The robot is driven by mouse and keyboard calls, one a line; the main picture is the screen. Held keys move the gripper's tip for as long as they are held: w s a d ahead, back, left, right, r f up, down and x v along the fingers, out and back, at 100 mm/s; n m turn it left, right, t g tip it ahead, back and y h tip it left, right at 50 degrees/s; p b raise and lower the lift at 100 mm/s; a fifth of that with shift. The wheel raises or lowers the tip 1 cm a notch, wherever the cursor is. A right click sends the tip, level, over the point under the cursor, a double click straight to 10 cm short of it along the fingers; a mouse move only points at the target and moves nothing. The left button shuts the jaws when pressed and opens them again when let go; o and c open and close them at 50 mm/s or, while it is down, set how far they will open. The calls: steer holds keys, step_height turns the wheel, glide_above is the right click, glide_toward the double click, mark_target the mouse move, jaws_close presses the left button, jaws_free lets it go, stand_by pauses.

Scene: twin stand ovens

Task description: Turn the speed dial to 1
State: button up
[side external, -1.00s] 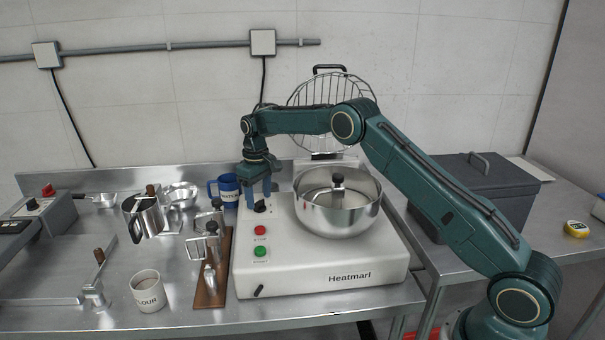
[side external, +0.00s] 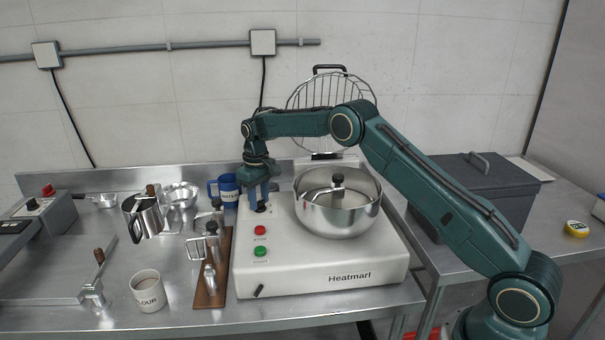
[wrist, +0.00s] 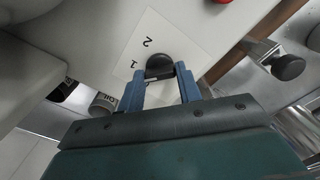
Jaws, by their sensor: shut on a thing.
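In the side view my gripper (side external: 260,203) points down over the dial. The dial's pointer is hidden, so its setting cannot be told.
Red (side external: 260,230) and green (side external: 260,252) buttons lie in front of the dial. The steel bowl (side external: 338,212) stands close to its right.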

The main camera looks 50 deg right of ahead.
mark_target(259, 201)
steer(key=shift+m, duration=1.8)
steer(key=o, duration=1)
steer(key=shift+r, duration=0.1)
steer(key=shift+r, duration=6.8)
